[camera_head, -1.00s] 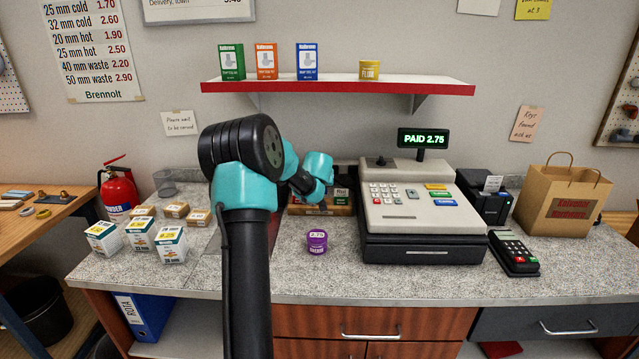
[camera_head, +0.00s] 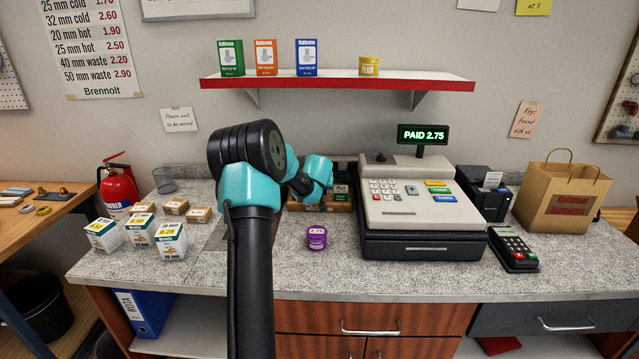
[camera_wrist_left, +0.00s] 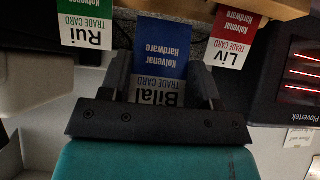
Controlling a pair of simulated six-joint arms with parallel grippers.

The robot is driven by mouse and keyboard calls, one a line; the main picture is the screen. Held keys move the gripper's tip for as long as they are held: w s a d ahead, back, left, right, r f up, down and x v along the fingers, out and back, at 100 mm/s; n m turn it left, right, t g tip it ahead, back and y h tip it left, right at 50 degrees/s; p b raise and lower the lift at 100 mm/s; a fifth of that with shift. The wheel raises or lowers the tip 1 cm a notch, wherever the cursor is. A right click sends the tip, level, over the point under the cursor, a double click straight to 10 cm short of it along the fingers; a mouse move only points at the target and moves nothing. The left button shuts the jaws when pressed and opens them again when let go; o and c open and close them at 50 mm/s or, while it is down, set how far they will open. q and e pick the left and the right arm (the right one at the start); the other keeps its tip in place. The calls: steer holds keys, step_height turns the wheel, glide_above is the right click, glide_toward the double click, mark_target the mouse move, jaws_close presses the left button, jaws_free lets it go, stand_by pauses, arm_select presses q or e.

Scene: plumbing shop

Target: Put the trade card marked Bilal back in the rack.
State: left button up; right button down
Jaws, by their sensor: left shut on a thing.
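The blue and white Bilal trade card (camera_wrist_left: 162,50) is between the fingers of my left gripper (camera_wrist_left: 162,78), which is shut on it. The card appears upside down in the left wrist view. A green and white Rui card (camera_wrist_left: 86,30) and a red and white Liv card (camera_wrist_left: 232,38) show on either side of it, apart from it. The tan wooden edge of the rack (camera_wrist_left: 270,9) shows beside them. In the head view the rack (camera_head: 337,207) stands on the counter, partly behind my left arm, which hides the gripper and the Bilal card. My right gripper is not in view.
The cash register (camera_head: 415,205) stands just right of the rack. A purple tub (camera_head: 317,237) sits in front. Several small boxes (camera_head: 171,241) are on the counter at left. A red-edged shelf (camera_head: 340,83) hangs above. The front counter is mostly clear.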

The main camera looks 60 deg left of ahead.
mark_target(319, 202)
arm_select(q)
steer(key=shift+f, duration=1.85)
steer(key=shift+f, duration=0.1)
steer(key=o, duration=1)
steer(key=shift+c, duration=0.2)
steer(key=v, duration=1.7)
steer(key=shift+d, duration=0.15)
